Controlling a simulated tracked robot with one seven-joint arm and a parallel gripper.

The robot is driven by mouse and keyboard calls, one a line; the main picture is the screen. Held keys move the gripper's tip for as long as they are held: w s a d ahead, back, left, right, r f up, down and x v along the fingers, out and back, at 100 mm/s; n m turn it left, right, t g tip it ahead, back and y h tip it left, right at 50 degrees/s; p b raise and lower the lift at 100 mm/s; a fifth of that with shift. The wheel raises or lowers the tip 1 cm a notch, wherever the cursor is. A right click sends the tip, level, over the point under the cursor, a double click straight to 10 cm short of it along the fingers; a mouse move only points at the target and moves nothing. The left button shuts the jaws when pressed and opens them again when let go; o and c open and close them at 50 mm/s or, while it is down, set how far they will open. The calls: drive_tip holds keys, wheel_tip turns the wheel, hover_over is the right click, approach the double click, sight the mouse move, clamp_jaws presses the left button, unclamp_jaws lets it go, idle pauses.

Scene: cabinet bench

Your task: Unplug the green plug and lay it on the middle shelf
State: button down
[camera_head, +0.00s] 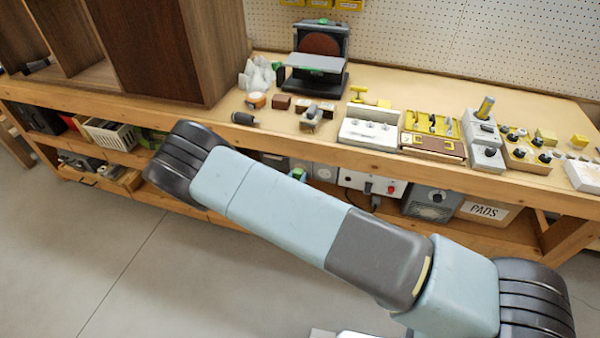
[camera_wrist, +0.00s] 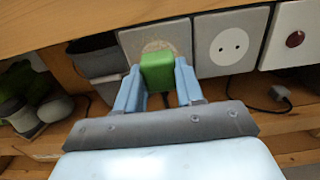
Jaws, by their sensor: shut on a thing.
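The green plug (camera_wrist: 158,72) is between the two blue fingers of my gripper (camera_wrist: 158,85), which is shut on it, in the wrist view. The plug is in front of a grey panel with a round socket (camera_wrist: 165,45); I cannot tell whether its pins are in the socket. In the head view, a small green patch (camera_head: 298,173) shows beside my forearm under the bench top, and my arm hides most of the gripper. The wooden cabinet (camera_head: 155,45) stands at the left on the bench; which shelf is the middle one is not clear.
A white panel with a two-hole socket (camera_wrist: 226,45) and a box with a red button (camera_wrist: 294,38) stand right of the plug. Green-and-white items (camera_wrist: 30,95) are at the left. The bench edge (camera_wrist: 60,25) runs overhead.

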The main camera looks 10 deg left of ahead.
drive_tip(key=shift+s+a, duration=0.2)
drive_tip(key=shift+s, duration=2)
wheel_tip(320, 180, down, 16)
drive_tip(key=shift+f, duration=0.2)
idle(2.2)
drive_tip(key=shift+w+d, duration=0.2)
drive_tip(key=shift+w, duration=2.45)
drive_tip(key=shift+w+d, duration=0.25)
drive_tip(key=shift+w, duration=2.4)
drive_tip(key=shift+w+d, duration=0.2)
drive_tip(key=shift+w, duration=2.45)
